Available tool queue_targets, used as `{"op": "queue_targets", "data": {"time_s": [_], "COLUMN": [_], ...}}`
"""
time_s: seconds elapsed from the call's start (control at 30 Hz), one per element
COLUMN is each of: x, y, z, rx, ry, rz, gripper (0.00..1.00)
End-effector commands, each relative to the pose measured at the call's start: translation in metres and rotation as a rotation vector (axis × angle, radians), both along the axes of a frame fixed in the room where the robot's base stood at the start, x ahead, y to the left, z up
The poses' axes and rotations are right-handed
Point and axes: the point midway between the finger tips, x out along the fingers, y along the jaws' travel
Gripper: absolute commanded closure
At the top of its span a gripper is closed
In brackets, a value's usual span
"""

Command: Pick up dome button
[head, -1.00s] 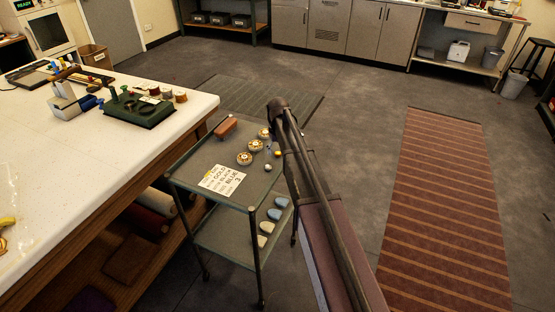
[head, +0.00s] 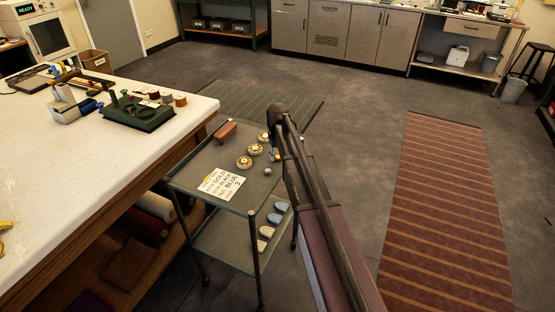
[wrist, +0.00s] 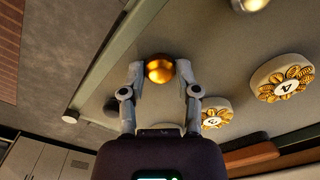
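A shiny gold dome button (wrist: 159,68) sits between the two fingertips of my gripper (wrist: 160,76) in the wrist view. Both fingertips appear to touch its sides. Whether it is clear of the cart's top is hard to tell. In the head view my gripper (head: 275,155) is small and partly hidden by my arm, at the right edge of the cart's top. A dark grey dome button (wrist: 115,105) stands apart on the cart's top, left of the fingers in the wrist view; a small grey button (head: 267,171) also shows in the head view.
The glass-topped cart (head: 200,170) carries gold-patterned numbered discs (wrist: 282,78), a brown block (head: 225,132) and a printed card (head: 221,184). Blue and cream pieces (head: 269,226) lie on its lower shelf. A white worktable (head: 70,170) stands at the left.

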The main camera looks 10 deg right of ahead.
Motion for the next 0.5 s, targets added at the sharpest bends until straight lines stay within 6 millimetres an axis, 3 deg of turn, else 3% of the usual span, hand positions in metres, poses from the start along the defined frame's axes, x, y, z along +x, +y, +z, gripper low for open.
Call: {"op": "queue_targets", "data": {"time_s": [0.5], "x": [-0.0003], "y": [0.0000], "z": [0.0013], "rx": [0.000], "ry": [0.001], "rz": [0.000], "gripper": [0.82]}}
